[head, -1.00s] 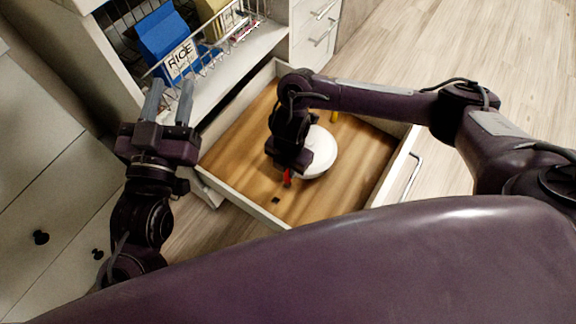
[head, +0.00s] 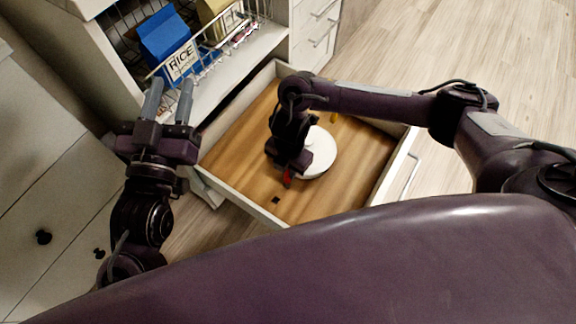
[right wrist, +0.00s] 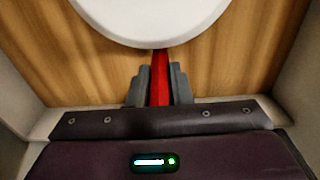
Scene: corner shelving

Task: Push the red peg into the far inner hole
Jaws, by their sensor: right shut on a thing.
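The red peg (head: 287,179) is low over the wooden floor of the open drawer (head: 243,143). My right gripper (head: 288,175) is shut on it from above. In the right wrist view the red peg (right wrist: 160,78) stands between both grey fingers of the right gripper (right wrist: 160,84). Its far end reaches the edge of the white disc; its tip is hidden. A small dark hole (head: 276,200) shows in the drawer floor, nearer than the peg. I cannot see another hole clearly. My left gripper (head: 170,103) is open and empty, left of the drawer.
A white round disc-like thing (head: 320,155) lies in the drawer, beside the right gripper. The drawer's pale walls surround the work area. A wire basket with a blue rice box (head: 168,44) stands on the shelf behind.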

